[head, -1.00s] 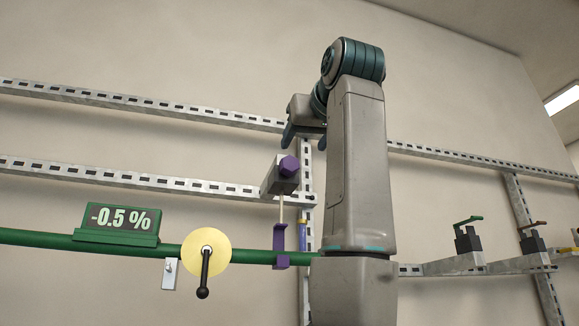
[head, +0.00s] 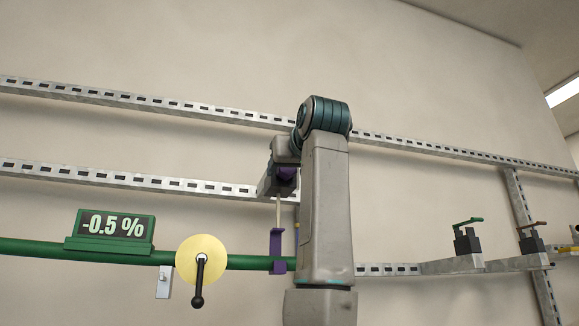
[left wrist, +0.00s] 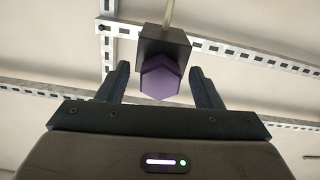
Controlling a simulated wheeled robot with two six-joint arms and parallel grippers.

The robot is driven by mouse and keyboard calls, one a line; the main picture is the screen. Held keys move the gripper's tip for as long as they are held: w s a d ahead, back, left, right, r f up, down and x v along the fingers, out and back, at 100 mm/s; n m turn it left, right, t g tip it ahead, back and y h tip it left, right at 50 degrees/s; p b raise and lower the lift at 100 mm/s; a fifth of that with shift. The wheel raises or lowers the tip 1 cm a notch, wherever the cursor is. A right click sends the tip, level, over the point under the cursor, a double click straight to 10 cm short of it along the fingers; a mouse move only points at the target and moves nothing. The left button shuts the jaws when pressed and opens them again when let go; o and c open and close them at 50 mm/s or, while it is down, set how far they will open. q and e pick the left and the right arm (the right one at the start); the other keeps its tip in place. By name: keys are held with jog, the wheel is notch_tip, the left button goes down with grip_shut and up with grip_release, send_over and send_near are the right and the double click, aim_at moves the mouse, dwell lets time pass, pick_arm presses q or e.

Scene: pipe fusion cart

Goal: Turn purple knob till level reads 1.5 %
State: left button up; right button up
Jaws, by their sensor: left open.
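The level display (head: 112,226) reads -0.5 % on its green stand, at the left in the head view. The purple knob (head: 287,173) sits on a dark block above a thin rod and is mostly covered by my left arm in the head view. In the left wrist view the purple knob (left wrist: 161,80) shows clearly, with faceted sides, on its dark block (left wrist: 165,44). My left gripper (left wrist: 160,84) is open, one finger on each side of the knob, with gaps between. My right gripper is not in view.
A green pipe (head: 40,239) runs along the left, bearing a yellow disc (head: 201,251) with a black handle. A purple bracket (head: 277,250) stands below the knob. Slotted metal rails (head: 90,178) cross the wall. Valves with green and brown levers (head: 467,238) stand at the right.

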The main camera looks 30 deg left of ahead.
pick_arm(q)
jog(key=c, duration=1)
